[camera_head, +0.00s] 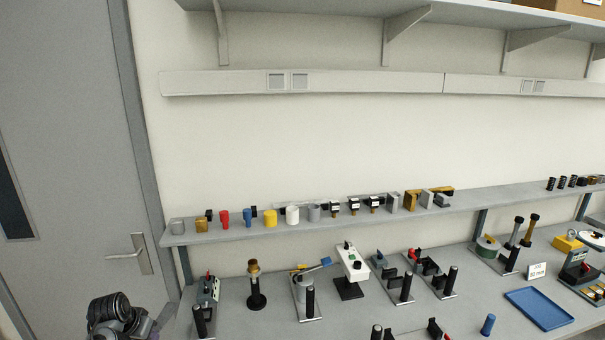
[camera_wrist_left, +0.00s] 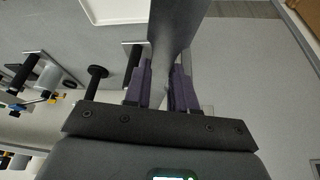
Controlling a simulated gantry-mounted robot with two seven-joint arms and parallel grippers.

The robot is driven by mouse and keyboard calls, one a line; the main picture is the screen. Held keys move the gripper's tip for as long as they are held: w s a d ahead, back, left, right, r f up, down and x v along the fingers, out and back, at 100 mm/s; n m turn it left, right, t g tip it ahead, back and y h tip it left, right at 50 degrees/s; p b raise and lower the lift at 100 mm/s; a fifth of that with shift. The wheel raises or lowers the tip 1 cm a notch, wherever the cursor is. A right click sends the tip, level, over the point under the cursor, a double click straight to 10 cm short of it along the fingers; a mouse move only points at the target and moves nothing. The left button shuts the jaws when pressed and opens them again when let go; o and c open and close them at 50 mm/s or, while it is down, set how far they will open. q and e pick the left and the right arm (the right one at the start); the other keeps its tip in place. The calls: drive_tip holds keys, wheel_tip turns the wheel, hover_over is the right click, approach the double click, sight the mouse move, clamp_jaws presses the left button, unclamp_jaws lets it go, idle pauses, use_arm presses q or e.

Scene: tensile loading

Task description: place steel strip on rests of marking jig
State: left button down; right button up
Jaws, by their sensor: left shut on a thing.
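My left gripper (camera_wrist_left: 160,88) shows in the left wrist view with purple fingers, shut on a grey steel strip (camera_wrist_left: 177,35). The strip stands out from between the fingers toward the top of that view, and its far end runs out of the frame. In the head view only part of my left arm shows at the bottom left corner, and the strip does not show there. My right gripper is in neither view. Several fixtures with black posts stand on the bench; I cannot tell which one is the marking jig.
The grey bench (camera_head: 255,322) carries a row of fixtures, among them a white device (camera_head: 351,263), and a blue tray (camera_head: 539,308) at right. A narrow shelf (camera_head: 335,220) with small parts runs behind. A door (camera_head: 75,150) is at left. A pale tray (camera_wrist_left: 115,12) shows in the wrist view.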

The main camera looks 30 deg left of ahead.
use_arm(q)
drive_tip(key=w+d+f+m, duration=0.15)
drive_tip(key=d+f, duration=0.35)
drive_tip(key=d, duration=0.7)
drive_tip(key=s+d+m+h, duration=0.2)
drive_tip(key=d+m, duration=0.1)
drive_tip(key=d, duration=2.7)
wheel_tip(320, 180, up, 18)
drive_tip(key=p, duration=1.7)
drive_tip(key=shift+d+r+p, duration=0.25)
drive_tip(key=shift+d+p, duration=0.15)
drive_tip(key=shift+d, duration=0.05)
drive_tip(key=shift+w, duration=0.1)
